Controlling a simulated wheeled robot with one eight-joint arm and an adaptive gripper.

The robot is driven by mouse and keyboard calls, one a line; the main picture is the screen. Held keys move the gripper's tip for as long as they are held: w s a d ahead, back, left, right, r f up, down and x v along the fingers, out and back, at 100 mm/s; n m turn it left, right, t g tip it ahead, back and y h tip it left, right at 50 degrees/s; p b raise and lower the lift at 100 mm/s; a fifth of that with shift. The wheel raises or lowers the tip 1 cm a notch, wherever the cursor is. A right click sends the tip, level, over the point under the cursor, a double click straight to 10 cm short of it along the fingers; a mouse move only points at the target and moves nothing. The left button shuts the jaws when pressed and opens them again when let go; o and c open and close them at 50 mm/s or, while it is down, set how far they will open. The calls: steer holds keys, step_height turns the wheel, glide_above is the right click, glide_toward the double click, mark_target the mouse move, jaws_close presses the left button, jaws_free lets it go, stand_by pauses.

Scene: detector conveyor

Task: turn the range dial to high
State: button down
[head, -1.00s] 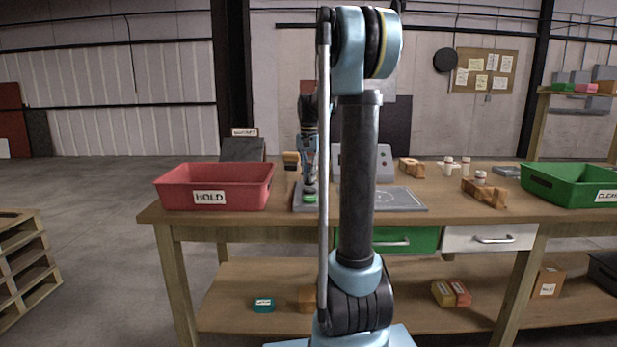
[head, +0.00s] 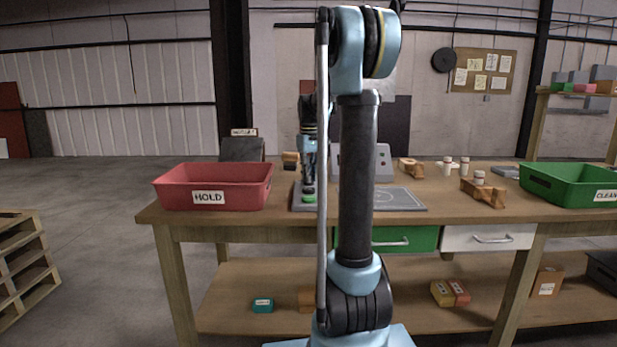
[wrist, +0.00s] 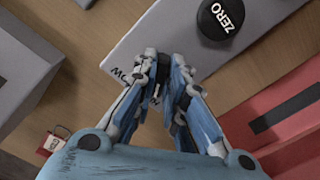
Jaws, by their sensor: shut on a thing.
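My gripper (wrist: 158,62) is shut over a pale grey panel (wrist: 130,35), and its fingertips are close together. What it holds looks to be the range dial, but the fingers hide it, so its setting cannot be read. A partly covered label starting "MO" shows beside the fingers. A round black "ZERO" button (wrist: 220,18) is on the same panel, apart from the fingers.
A red HOLD bin (head: 168,192) is close on the left; its wall also shows in the wrist view (wrist: 290,85). A grey box (wrist: 20,60) flanks the gripper on the other side. A grey plate (head: 405,200), wooden stand (head: 484,190) and green bin (head: 545,187) are on the right.

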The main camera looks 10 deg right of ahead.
steer(key=shift+w+n, duration=0.1)
steer(key=shift+n, duration=1)
steer(key=shift+d, duration=0.1)
steer(key=c, duration=1.6)
jaws_free()
steer(key=shift+c, duration=0.2)
step_height(320, 180, up, 12)
